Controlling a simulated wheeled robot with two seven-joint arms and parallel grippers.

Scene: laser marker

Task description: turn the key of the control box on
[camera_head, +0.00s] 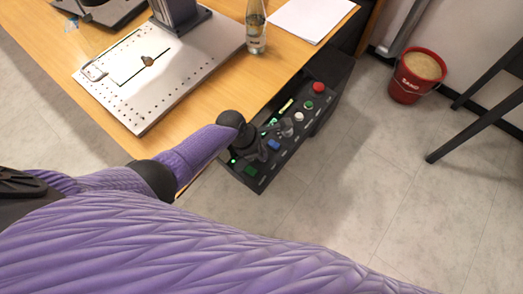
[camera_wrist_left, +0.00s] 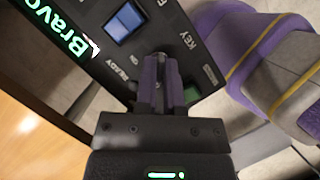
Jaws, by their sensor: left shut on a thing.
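The black control box (camera_head: 262,180) hangs at the table's edge in the head view, with a red button, a green button and a blue switch on its panel. My left gripper (camera_head: 264,151) is over the box's near part. In the left wrist view its fingers (camera_wrist_left: 160,72) are closed together at the panel below the "KEY" label, shut on the key. The fingers hide the key, so its angle cannot be told. My right gripper is not in view.
The wooden table (camera_head: 195,110) holds a perforated metal plate (camera_head: 140,100), a glass bottle (camera_head: 255,35) and white paper (camera_head: 310,15). A red sand bucket (camera_head: 408,88) and dark chair legs (camera_head: 475,120) stand to the right. The floor beside the box is clear.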

